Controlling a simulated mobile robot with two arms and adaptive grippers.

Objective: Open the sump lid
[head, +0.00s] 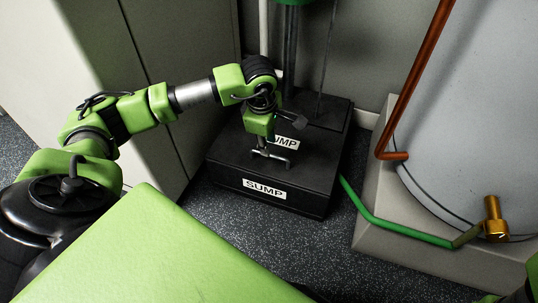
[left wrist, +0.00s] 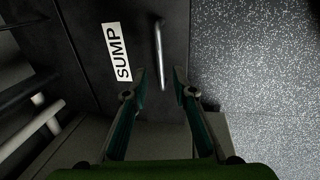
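The black sump box (head: 310,196) stands in the corner, with a white SUMP label on its front. Its flat black lid (head: 232,148) is down, with a second SUMP label and a silver bar handle (head: 281,160). In the left wrist view the handle (left wrist: 159,45) runs up the picture, right of the label. My left gripper (head: 263,147) is over the lid at the handle. In the left wrist view its fingers (left wrist: 160,78) are apart, with the handle's near end showing between the tips. I cannot tell whether they touch it. My right gripper is not in view.
Pipes (head: 291,50) rise behind the lid from the box's rear part. A green pipe (head: 385,224) runs right to a brass valve (head: 495,220) by a large grey tank (head: 470,110) on a plinth. A pale cabinet (head: 100,40) stands left. Speckled floor (head: 320,250) is clear in front.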

